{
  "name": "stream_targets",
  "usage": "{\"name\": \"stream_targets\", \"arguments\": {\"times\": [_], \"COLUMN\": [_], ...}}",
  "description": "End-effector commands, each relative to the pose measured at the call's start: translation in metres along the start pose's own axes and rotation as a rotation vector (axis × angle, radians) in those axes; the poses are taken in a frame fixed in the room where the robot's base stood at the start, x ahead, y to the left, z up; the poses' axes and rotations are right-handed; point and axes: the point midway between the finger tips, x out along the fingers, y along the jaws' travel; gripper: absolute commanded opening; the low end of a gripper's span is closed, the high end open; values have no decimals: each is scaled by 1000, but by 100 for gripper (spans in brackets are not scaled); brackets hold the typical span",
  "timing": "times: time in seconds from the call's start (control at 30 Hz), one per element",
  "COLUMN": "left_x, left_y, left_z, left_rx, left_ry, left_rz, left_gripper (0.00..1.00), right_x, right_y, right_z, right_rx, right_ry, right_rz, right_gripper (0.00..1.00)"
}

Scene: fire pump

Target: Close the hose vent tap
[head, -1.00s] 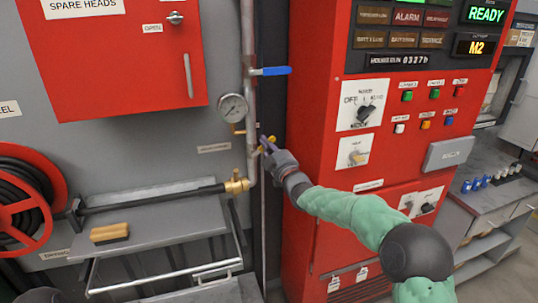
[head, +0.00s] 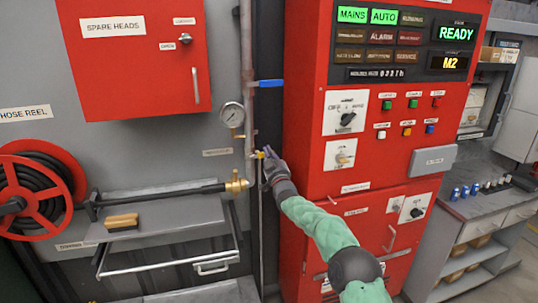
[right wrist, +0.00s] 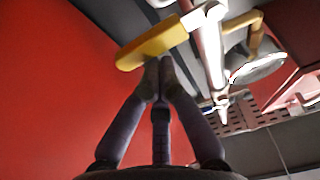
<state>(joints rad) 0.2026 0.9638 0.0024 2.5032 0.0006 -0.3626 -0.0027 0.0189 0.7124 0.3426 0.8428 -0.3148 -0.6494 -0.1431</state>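The hose vent tap is a small tap with a yellow lever (head: 258,154) on the vertical pipe, below the gauge. In the right wrist view the yellow lever (right wrist: 150,44) is large, sticking out to the left from its pale valve body. My right gripper (head: 266,158) is at the lever, between the pipe and the red cabinet. In the right wrist view the fingertips of my right gripper (right wrist: 159,66) are together, against or just below the lever's lower edge. The lever does not appear to be between them. My left gripper is not in view.
The red pump cabinet (head: 313,105) stands close on the right of my right gripper. A blue-handled valve (head: 270,83) and a round gauge (head: 232,114) are above on the pipe (head: 248,60). A brass nozzle (head: 236,185) and grey shelf (head: 165,222) are below left.

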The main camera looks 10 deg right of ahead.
Motion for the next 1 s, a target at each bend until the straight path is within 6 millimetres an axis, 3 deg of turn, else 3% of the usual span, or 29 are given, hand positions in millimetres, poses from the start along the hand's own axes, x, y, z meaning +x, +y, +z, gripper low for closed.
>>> {"name": "stream_targets", "arguments": {"times": [0.73,0.87,1.0], "left_x": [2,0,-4], "left_y": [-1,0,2], "left_z": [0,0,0], "left_rx": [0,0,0], "left_ry": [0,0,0], "left_rz": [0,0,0], "left_gripper": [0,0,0], "right_x": [1,3,8], "right_y": [1,2,5], "right_z": [1,-11,-35], "right_rx": [-1,-2,-2], "right_ry": [0,3,3], "right_rz": [0,1,2], "right_gripper": [0,0,0]}}
